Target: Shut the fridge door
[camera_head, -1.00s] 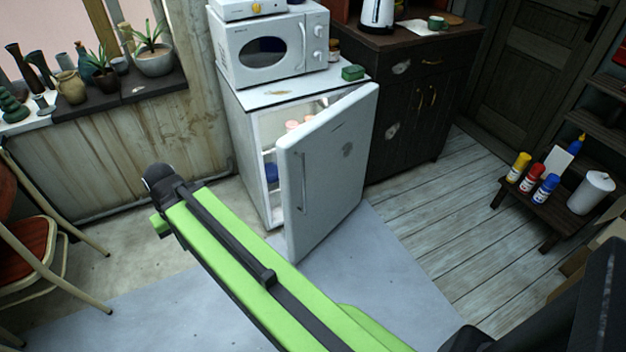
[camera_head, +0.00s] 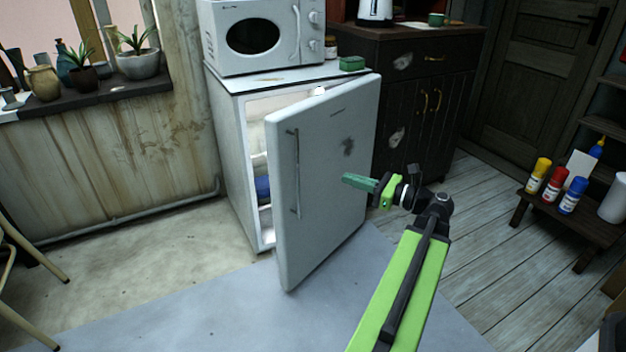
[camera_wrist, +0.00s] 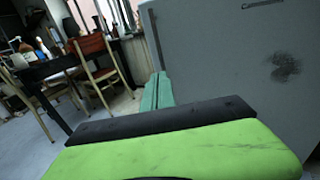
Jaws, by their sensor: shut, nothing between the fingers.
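The small white fridge (camera_head: 232,165) stands against the wall with its door (camera_head: 318,225) swung partly open toward me. The gap at the door's left side shows shelves and a blue item inside. The door's outer face has a long vertical handle (camera_head: 297,175) on its left and a dark smudge. My gripper (camera_head: 348,180) is shut and empty, its green fingers in front of the door's outer face, right of the handle. In the wrist view the fingers (camera_wrist: 157,92) appear beside the grey-white door (camera_wrist: 235,70). I cannot tell whether they touch it.
A microwave (camera_head: 262,38) and a green box (camera_head: 352,63) sit on the fridge top. A dark cabinet (camera_head: 425,110) stands right of the fridge. A low bench (camera_head: 560,215) with paint bottles is at the right. A chair (camera_head: 25,260) is at the left. Floor before the door is clear.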

